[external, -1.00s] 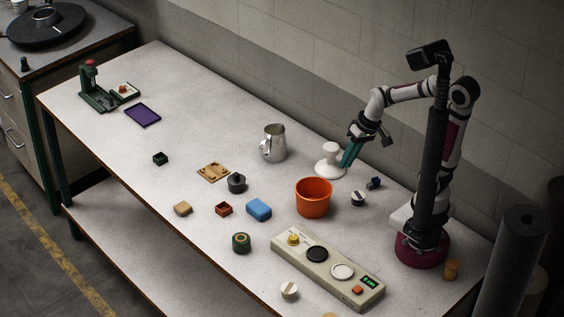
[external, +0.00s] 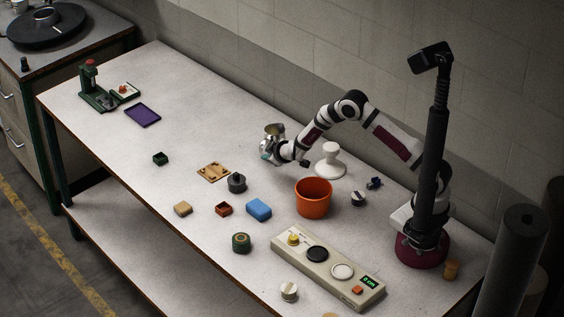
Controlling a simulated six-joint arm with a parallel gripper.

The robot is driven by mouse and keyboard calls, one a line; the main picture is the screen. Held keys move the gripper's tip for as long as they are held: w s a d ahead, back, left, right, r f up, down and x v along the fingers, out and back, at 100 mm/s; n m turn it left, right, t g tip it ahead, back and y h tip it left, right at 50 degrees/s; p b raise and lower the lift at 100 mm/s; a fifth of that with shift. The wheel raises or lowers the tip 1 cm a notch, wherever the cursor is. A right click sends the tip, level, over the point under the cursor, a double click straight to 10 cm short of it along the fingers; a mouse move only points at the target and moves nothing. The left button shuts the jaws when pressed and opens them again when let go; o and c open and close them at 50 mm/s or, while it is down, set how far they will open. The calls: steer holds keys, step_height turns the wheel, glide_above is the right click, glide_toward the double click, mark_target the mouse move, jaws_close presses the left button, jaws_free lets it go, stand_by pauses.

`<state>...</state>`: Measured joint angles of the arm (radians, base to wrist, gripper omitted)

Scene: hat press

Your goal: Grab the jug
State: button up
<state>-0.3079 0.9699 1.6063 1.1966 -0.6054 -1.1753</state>
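The jug (external: 275,129) is a shiny metal pitcher on the back middle of the table. Only its upper rim and part of its side show in the external view; my gripper and wrist cover most of it. My gripper (external: 265,157) is at the jug's near side, with teal fingertips just showing at its lower left. The jug's handle is hidden. I cannot tell whether the fingers touch the jug or are closed on it.
An orange pot (external: 314,198) and a white pedestal (external: 331,161) stand to the right of the jug. A wooden board (external: 214,172) and a dark round knob (external: 237,183) lie nearer the front.

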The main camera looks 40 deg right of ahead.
mark_target(262, 153)
steer(key=x, duration=0.5)
steer(key=shift+w, duration=0.1)
jaws_close()
stand_by(1.2)
